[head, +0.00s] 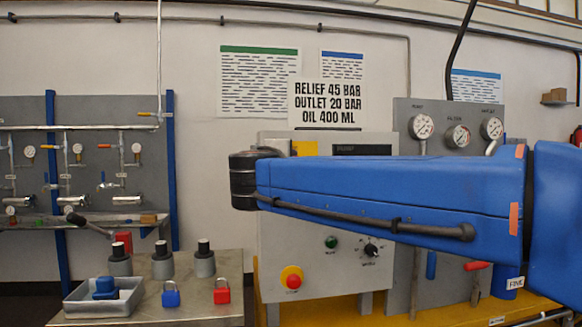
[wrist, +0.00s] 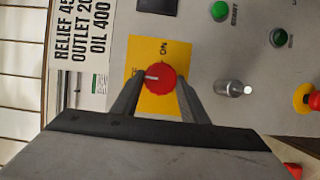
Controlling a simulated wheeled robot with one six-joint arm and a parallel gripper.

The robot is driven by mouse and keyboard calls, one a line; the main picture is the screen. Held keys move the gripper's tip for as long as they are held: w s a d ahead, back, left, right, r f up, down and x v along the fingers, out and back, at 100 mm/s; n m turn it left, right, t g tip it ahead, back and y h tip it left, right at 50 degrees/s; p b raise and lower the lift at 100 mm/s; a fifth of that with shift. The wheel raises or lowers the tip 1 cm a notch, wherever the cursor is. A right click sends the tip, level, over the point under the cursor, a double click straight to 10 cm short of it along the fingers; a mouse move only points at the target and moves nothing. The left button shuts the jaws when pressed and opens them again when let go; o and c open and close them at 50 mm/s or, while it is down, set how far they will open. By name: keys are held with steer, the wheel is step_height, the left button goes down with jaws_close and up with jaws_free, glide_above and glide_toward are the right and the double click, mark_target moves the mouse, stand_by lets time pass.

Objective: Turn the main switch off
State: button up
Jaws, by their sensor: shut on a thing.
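The main switch is a round red knob (wrist: 161,77) on a yellow plate (wrist: 182,58) on the grey panel, seen in the wrist view. My gripper (wrist: 158,83) has one finger on each side of the knob and is shut on it. The knob's white mark points to the left of the picture, toward a small label that I cannot read clearly. The word ON stands above the knob in that view. In the head view my blue arm covers the knob and gripper; only part of the yellow plate (head: 304,148) shows.
A green button (head: 331,242), a black selector (head: 371,250) and a red emergency button (head: 292,278) sit lower on the panel. A grey bench (head: 190,313) at left carries padlocks, weights and a tray (head: 105,300). Gauges (head: 457,135) stand behind my arm.

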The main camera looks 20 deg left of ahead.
stand_by(0.5)
steer(key=o, duration=1.1)
steer(key=shift+c, duration=0.2)
steer(key=s+d, duration=0.2)
steer(key=s, duration=1.5)
steer(key=shift+d, duration=0.35)
steer(key=shift+s+f, duration=0.1)
